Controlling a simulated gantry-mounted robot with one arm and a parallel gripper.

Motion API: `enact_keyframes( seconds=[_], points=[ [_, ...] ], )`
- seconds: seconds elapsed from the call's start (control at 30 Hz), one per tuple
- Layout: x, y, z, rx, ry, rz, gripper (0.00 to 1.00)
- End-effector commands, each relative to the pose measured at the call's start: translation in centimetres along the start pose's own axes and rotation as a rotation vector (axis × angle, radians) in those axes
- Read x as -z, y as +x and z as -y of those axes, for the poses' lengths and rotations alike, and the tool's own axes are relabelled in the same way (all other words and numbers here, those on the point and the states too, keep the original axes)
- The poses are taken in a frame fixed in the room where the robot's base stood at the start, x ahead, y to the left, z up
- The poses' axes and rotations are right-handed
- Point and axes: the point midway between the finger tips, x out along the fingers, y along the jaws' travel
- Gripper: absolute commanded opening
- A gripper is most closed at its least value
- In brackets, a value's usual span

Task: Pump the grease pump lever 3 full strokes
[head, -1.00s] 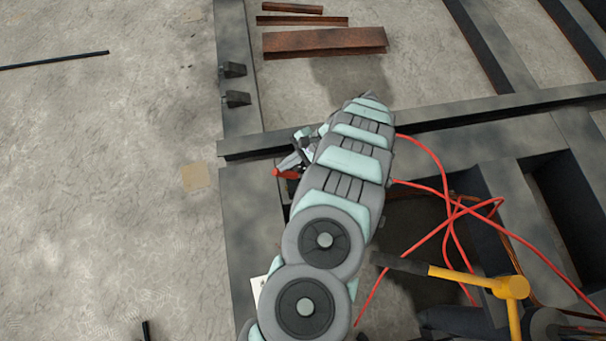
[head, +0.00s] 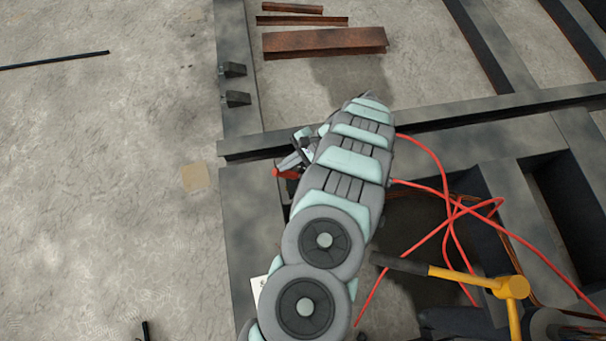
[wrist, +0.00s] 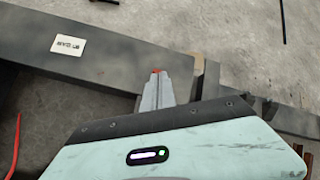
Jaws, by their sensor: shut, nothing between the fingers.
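My gripper (head: 301,152) is at the left side of my forearm in the head view, over the dark steel frame. In the wrist view its fingers (wrist: 155,82) are together, with nothing seen held between them. A red bit (wrist: 155,72) also shows at the fingertips in the wrist view. I cannot tell whether the fingers touch it.
The dark steel frame (head: 240,215) lies below, with a white label (wrist: 68,46) on it. Red hoses (head: 445,190) loop to the right. Rusty steel pieces (head: 325,42) lie at the top. Bare concrete is open at left.

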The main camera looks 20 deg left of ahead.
Motion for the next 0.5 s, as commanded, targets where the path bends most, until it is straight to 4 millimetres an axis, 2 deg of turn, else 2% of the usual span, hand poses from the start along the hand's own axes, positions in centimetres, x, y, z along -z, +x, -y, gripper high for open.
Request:
enact_keyframes(
  seconds=[0.3, 0.5],
  points=[
    [-0.1, 1.3, 0.0, -0.001, 0.000, 0.000, 0.00],
    [0.0, 1.4, 0.0, 0.000, 0.000, 0.000, 0.00]
  ],
)
